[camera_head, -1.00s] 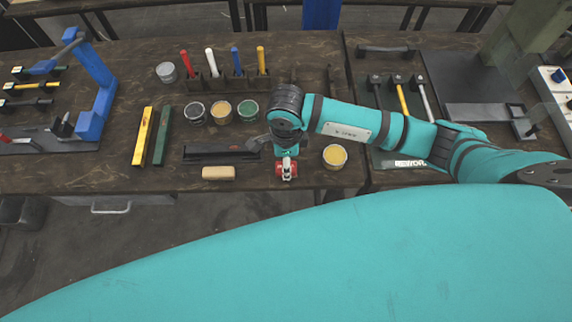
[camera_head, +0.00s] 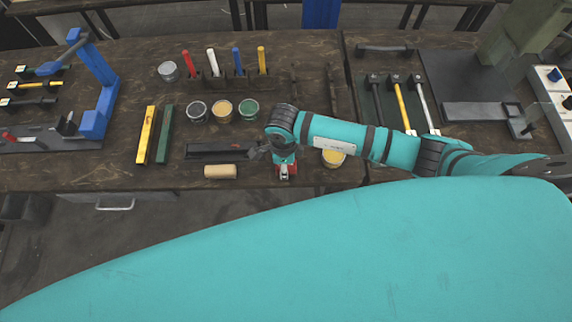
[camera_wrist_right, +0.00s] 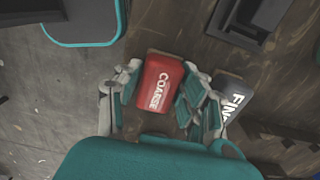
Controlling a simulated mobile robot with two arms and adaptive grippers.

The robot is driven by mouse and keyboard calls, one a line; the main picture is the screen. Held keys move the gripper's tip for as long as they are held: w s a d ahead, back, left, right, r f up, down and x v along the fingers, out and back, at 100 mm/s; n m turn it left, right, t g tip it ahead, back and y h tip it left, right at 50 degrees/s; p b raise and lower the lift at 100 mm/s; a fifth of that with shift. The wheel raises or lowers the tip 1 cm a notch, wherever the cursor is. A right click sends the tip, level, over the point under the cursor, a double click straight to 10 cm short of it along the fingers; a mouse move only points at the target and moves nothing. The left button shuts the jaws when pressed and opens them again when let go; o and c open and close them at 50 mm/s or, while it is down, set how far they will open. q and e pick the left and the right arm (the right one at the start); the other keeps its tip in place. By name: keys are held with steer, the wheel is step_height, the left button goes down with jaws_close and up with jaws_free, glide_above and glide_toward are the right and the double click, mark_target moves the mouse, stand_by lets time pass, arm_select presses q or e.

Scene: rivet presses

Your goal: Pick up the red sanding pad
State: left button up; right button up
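The red sanding pad (camera_wrist_right: 161,80), marked COARSE, lies between the two fingers of my right gripper (camera_wrist_right: 158,92) in the right wrist view. The fingers stand close along its left and right sides; they look open, and I cannot make out firm contact. The rest of the pad is hidden there. My left gripper is not in view.
A dark pad marked FINE (camera_wrist_right: 234,97) lies close beside the right-hand finger in the wrist view.

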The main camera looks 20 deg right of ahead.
steer(key=c, duration=0.6)
steer(key=shift+c, duration=0.2)
steer(key=shift+r, duration=0.15)
steer(key=shift+r, duration=0.25)
steer(key=shift+s+a+r+b, duration=0.1)
steer(key=shift+s+r+b, duration=0.05)
steer(key=shift+r+b, duration=0.45)
steer(key=shift+s+a+r+b, duration=0.1)
steer(key=shift+s+r+b, duration=0.05)
steer(key=shift+r+b, duration=0.4)
steer(key=s+a+r+b, duration=0.1)
steer(key=s+a+b, duration=0.1)
steer(key=s+a, duration=0.2)
steer(key=s+a+r+b, duration=0.1)
steer(key=s+a, duration=0.3)
steer(key=s, duration=0.5)
steer(key=shift+b, duration=0.55)
steer(key=shift+a, duration=0.1)
